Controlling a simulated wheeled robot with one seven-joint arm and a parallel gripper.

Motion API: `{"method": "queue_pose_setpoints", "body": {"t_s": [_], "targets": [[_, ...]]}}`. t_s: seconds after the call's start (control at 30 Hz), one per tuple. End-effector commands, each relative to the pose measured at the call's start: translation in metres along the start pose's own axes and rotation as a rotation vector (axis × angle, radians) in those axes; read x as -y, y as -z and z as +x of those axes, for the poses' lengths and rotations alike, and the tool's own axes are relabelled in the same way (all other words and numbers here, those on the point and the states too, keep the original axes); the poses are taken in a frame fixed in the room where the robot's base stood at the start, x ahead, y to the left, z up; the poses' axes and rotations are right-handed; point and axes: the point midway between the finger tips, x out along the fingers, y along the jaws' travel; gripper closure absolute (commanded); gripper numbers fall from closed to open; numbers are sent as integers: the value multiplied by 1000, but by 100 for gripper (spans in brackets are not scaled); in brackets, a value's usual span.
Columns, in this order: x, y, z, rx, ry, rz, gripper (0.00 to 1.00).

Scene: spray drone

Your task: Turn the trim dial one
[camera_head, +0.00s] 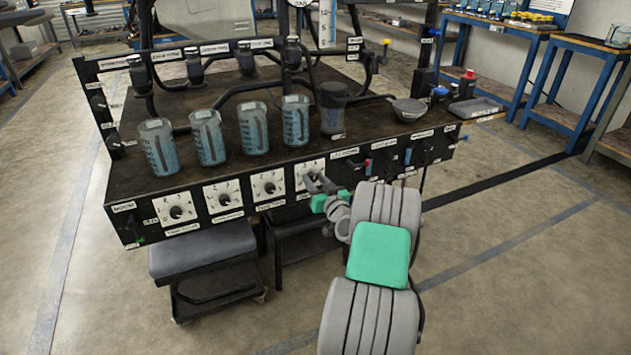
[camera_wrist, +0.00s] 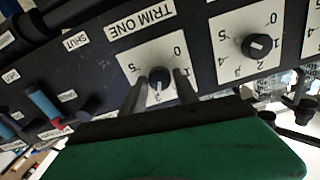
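The trim one dial is a black knob (camera_wrist: 159,74) on a white numbered plate (camera_wrist: 150,57) under a "TRIM ONE" label (camera_wrist: 140,19), which appears upside down in the wrist view. In the head view its plate (camera_head: 310,168) is the rightmost of the row of dials on the front panel, partly covered by my gripper (camera_head: 318,184). In the wrist view my gripper (camera_wrist: 160,79) has its two fingers apart, one on each side of the knob. Gaps seem to show between fingers and knob; contact is unclear. I cannot read the knob's setting for sure.
Another dial (camera_wrist: 257,46) sits close beside it. A blue switch (camera_wrist: 42,103) and other controls lie on its other side. Several blue-grey canisters (camera_head: 253,128) stand on the bench top (camera_head: 290,165). A grey stool (camera_head: 202,250) stands below the panel.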

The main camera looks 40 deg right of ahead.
Motion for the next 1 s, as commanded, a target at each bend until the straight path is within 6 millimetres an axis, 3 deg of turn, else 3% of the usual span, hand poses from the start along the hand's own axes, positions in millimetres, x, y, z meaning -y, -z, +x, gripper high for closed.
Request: {"method": "queue_pose_setpoints", "body": {"t_s": [0.4, 0.97, 1.0], "targets": [[0, 0, 0, 0, 0, 0, 99], [-1, 0, 0, 1, -1, 54, 100], [-1, 0, 0, 1, -1, 54, 68]]}}
